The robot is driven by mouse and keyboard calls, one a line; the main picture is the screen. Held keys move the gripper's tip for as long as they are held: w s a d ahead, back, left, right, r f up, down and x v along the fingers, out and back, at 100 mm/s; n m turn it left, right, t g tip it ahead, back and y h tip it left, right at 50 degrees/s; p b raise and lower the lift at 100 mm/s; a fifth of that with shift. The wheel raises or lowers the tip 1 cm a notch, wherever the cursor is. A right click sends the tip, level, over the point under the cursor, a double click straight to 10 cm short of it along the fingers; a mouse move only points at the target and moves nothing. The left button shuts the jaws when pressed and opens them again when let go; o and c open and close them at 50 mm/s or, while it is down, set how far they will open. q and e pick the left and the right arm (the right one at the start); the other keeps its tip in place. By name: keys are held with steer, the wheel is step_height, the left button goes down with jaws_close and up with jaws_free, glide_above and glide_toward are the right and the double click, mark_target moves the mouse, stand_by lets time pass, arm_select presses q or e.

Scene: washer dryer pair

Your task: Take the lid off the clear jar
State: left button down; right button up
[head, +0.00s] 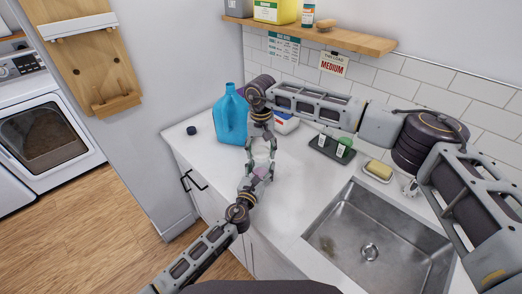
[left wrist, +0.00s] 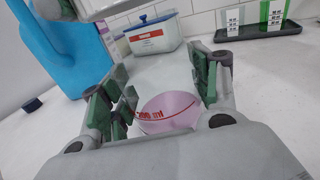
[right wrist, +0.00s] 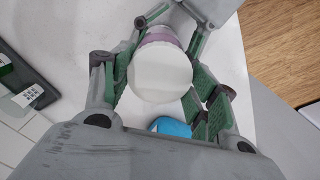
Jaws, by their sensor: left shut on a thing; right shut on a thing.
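The clear jar (head: 261,172) looks pink-tinted and is small in the head view. In the left wrist view the jar (left wrist: 168,106) shows red markings and sits between the fingers of my left gripper (left wrist: 165,112), which is shut on it. In the right wrist view the round white lid (right wrist: 160,75) is between the fingers of my right gripper (right wrist: 160,90), which is shut on it. A pink strip of the jar shows just beyond the lid. I cannot tell whether lid and jar still touch. In the head view my right gripper (head: 262,150) is above my left gripper (head: 258,177).
A blue jug (head: 230,118) and a white tub with a blue lid (left wrist: 153,36) stand behind. A dark cap (head: 191,130) lies left. A dark tray (head: 332,149), a yellow sponge (head: 378,170) and the sink (head: 370,240) are right. Some counter around the grippers is clear.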

mark_target(261, 151)
steer(key=shift+r, duration=0.15)
steer(key=shift+r, duration=1.85)
arm_select(q)
steer(key=shift+c, duration=1.5)
jaws_free()
steer(key=shift+v, duration=6)
